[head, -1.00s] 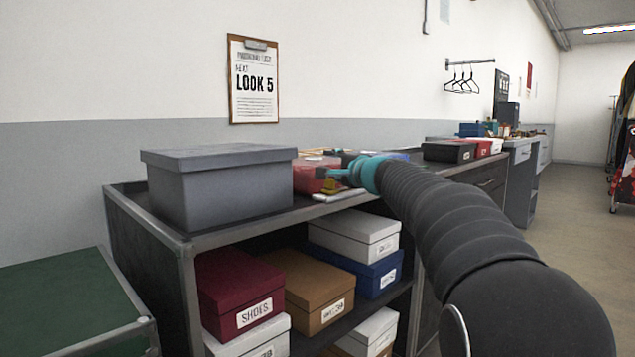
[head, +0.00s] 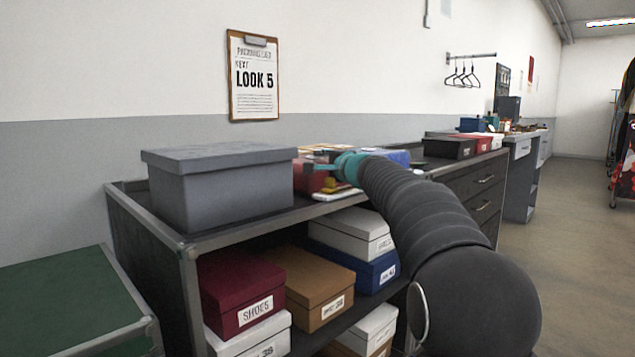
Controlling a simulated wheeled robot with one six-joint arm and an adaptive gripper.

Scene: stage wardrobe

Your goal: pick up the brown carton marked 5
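No brown carton with a readable 5 shows in the head view. A brown box (head: 313,283) with a white label sits on the middle shelf; its label is too small to read surely. Another brown box (head: 345,349) is partly hidden under a white one on the lower shelf. My gripper (head: 312,168) is above the top of the shelf unit, by a red box (head: 306,181), right of the large grey box. It is small and partly merged with the things behind it, so I cannot tell whether it is open or touches anything.
The large grey box (head: 222,188) stands on the shelf unit's top, left of my gripper. A green-topped table (head: 60,295) stands at left.

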